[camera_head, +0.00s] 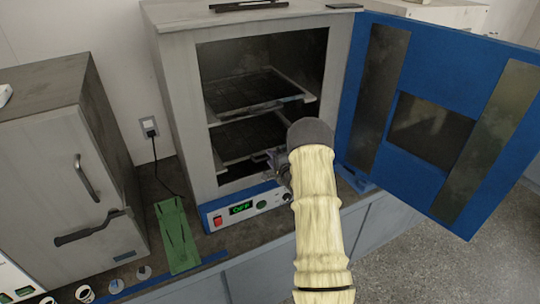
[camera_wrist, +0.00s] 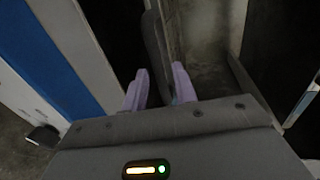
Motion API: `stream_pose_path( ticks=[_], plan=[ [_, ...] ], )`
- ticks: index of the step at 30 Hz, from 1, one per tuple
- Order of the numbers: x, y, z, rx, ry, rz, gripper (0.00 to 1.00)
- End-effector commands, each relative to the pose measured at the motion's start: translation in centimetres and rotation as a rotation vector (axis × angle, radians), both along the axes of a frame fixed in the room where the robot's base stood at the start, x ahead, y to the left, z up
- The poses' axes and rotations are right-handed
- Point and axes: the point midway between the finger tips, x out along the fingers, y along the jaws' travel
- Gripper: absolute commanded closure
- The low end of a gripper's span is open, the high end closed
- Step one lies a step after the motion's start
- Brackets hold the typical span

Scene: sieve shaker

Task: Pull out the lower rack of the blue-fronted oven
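The blue-fronted oven (camera_head: 180,105) stands on the bench with its blue door (camera_head: 395,85) swung wide open to the right. Inside are an upper rack (camera_head: 250,92) and a lower rack (camera_head: 240,137), both within the chamber. My gripper (camera_head: 277,162) is at the right part of the lower rack's front edge; my forearm hides some of it. In the wrist view, the lilac fingertips of my gripper (camera_wrist: 160,90) lie on either side of a dark bar (camera_wrist: 155,50), likely the rack's front edge. Whether both fingers press on it cannot be told.
A grey cabinet (camera_head: 45,150) with handles stands at the left. A green rack (camera_head: 177,235) lies on the bench between it and the oven. The oven's control panel (camera_head: 240,208) shows a lit green display. Open floor (camera_head: 440,265) lies at the lower right.

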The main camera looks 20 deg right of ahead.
Motion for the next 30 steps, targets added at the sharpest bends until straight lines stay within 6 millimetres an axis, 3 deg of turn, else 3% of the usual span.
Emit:
stream_pose_path(
  ticks=[6, 15, 19, 20, 30],
  plan=[
    [1.7, 0.1, -0.3, -0.001, 0.000, 0.001, 0.72],
    [1.8, 0.1, -0.4, 0.000, 0.001, 0.000, 0.72],
    [1.9, 0.1, -0.4, 0.000, 0.000, 0.000, 0.98],
    [1.8, 0.1, -0.4, 0.000, 0.000, 0.000, 1.00],
    [1.6, 0.0, -0.4, 0.000, 0.000, 0.000, 1.00]
  ],
)
